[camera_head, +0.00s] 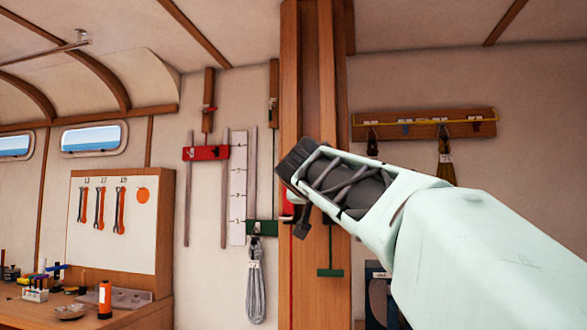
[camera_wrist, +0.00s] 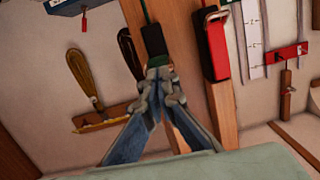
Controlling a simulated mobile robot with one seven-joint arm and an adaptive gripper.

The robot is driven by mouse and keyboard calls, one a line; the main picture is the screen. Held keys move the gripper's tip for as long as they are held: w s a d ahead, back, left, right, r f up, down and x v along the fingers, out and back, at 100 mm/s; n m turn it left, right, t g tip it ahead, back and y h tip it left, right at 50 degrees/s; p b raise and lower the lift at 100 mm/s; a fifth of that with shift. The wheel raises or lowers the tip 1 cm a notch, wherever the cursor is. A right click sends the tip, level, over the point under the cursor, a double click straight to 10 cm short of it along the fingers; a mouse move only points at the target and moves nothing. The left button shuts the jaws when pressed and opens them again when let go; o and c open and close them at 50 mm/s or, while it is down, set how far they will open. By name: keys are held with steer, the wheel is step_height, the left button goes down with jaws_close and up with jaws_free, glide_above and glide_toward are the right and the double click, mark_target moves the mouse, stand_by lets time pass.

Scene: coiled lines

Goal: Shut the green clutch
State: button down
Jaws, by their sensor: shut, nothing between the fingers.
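The green clutch is a small green body (camera_wrist: 158,60) with a black part (camera_wrist: 153,40) on a wooden post, at the fingertips in the wrist view. A thin green line runs from it along the post. My gripper (camera_wrist: 160,73) is shut and empty, its tips at or right against the green body; I cannot tell if they touch. The clutch's lever position is not clear. In the head view my gripper (camera_head: 297,195) covers the clutch on the post (camera_head: 308,90). A green bar (camera_head: 330,272) hangs on the line below.
A red clutch (camera_wrist: 215,45) sits beside the green one on the same post. A green block (camera_head: 262,228) with coiled rope (camera_head: 256,290) and a red block (camera_head: 205,153) are left of the post. A peg rail (camera_head: 424,123) is at right, a workbench (camera_head: 130,312) at left.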

steer(key=w+d+f+b, duration=0.2)
steer(key=w+f+b, duration=0.3)
steer(key=w+f, duration=0.1)
steer(key=shift+f+b, duration=0.2)
steer(key=shift+b, duration=0.1)
stand_by(0.4)
steer(key=shift+s, duration=0.1)
stand_by(0.4)
